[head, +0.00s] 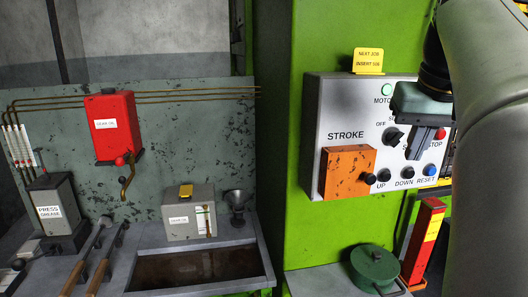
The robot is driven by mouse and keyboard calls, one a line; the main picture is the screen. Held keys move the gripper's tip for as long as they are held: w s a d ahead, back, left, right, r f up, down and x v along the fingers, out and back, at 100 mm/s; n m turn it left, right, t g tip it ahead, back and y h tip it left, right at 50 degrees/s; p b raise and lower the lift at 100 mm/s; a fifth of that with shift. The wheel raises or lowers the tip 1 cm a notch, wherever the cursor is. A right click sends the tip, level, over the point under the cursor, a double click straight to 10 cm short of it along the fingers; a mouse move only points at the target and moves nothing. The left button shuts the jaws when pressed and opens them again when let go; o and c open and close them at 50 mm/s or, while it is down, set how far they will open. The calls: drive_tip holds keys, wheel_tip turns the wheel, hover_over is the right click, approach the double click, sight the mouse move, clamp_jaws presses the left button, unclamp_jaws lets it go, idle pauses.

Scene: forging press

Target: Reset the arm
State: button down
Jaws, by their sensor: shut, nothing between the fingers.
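My gripper (418,150) is at the upper right, in front of the control panel (338,110) on the green press column. It points down, and its narrow fingers are together with nothing between them. Behind and beside it, it partly hides the panel lettering and the red stop button (441,134). The blue RESET button (429,170) shows just below the fingertips. I cannot tell the gap between the fingers and the panel. My arm fills the right edge of the view.
An orange box (347,172) sticks out from the panel under STROKE. A green lidded pot (374,264) and a red-yellow block (424,240) stand below. At left are a red gear oil box (111,125), a grease unit (57,210), a sunken tray (264,262) and long-handled tools (99,277).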

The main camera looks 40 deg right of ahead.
drive_tip(key=w+a+f+n+y, duration=0.3)
drive_tip(key=w+a+f+n, duration=0.2)
drive_tip(key=w+a+f, duration=1.25)
drive_tip(key=s+a+f+n+g, duration=0.1)
drive_tip(key=s+a+f+n, duration=0.1)
drive_tip(key=a+f, duration=0.6)
drive_tip(key=s+a+f+n, duration=0.2)
drive_tip(key=s+a+f, duration=0.2)
drive_tip(key=a+f, duration=0.4)
wheel_tip(320, 180, down, 3)
drive_tip(key=shift+a+r+n+g, duration=0.2)
drive_tip(key=shift+a+n+g, duration=0.1)
drive_tip(key=shift+a+g, duration=0.1)
drive_tip(key=shift+s+d, duration=0.1)
wheel_tip(320, 180, down, 2)
drive_tip(key=shift+f+b, duration=0.1)
drive_tip(key=shift+b, duration=0.75)
